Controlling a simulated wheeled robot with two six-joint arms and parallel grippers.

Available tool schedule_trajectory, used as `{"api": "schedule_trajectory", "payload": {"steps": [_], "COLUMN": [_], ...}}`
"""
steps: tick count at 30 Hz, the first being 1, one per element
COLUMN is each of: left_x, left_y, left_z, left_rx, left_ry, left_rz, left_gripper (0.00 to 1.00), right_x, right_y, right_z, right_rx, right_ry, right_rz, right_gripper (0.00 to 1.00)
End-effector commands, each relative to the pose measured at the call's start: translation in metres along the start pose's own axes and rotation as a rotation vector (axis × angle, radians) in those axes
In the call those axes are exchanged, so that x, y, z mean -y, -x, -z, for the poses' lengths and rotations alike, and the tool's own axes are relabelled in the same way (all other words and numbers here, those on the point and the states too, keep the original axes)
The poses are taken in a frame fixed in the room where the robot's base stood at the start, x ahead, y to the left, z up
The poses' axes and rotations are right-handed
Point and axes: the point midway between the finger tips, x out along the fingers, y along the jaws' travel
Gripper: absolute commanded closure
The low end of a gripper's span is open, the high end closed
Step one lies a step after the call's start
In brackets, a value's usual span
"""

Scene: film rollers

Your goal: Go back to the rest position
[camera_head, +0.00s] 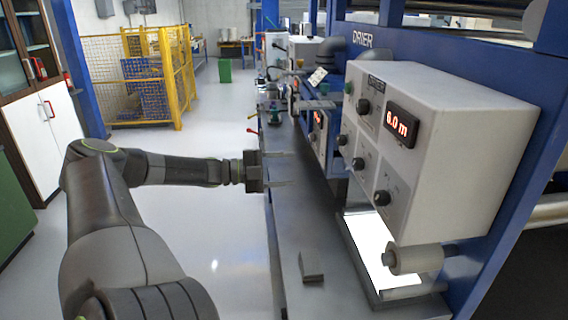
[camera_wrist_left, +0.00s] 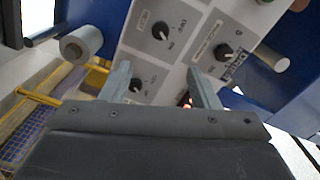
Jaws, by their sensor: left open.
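My left arm comes in from the left in the head view. Its gripper (camera_head: 280,169) is open and empty, level with the near edge of the machine bench, left of the grey control box (camera_head: 450,120). In the left wrist view the two fingers of the left gripper (camera_wrist_left: 161,85) stand apart with nothing between them. The control panel with its black knobs (camera_wrist_left: 160,31) shows beyond them. My right gripper is not in view.
A film roller (camera_head: 418,258) sticks out beside a lit white plate (camera_head: 368,246). A small grey block (camera_head: 311,267) lies on the bench (camera_head: 325,220). A yellow cage (camera_head: 150,75) stands at the back left. The floor left of the bench is clear.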

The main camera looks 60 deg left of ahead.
Motion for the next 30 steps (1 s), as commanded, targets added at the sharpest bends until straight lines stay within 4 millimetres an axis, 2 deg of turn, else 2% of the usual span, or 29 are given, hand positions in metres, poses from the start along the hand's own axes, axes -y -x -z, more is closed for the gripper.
{"api": "schedule_trajectory", "payload": {"steps": [12, 14, 17, 20, 23, 26, 30], "left_x": [-0.001, -0.005, -0.020, -0.047, -0.084, -0.127, -0.197], "left_y": [0.001, 0.005, 0.019, 0.042, 0.069, 0.097, 0.132], "left_z": [-0.002, -0.007, -0.027, -0.056, -0.085, -0.110, -0.134], "left_rx": [0.007, 0.026, 0.096, 0.210, 0.339, 0.469, 0.644], "left_ry": [0.003, 0.009, 0.034, 0.077, 0.138, 0.205, 0.312], "left_rz": [0.002, 0.007, 0.025, 0.047, 0.068, 0.080, 0.087], "left_gripper": [0.45, 0.45, 0.45, 0.45, 0.45, 0.45, 0.45], "right_x": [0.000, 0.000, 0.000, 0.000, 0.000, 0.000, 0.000], "right_y": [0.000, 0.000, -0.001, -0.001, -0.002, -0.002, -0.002], "right_z": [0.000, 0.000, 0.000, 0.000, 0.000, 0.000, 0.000], "right_rx": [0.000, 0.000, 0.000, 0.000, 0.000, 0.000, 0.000], "right_ry": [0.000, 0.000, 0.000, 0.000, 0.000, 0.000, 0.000], "right_rz": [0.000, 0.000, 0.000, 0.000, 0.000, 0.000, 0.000], "right_gripper": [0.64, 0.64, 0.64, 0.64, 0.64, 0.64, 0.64]}}
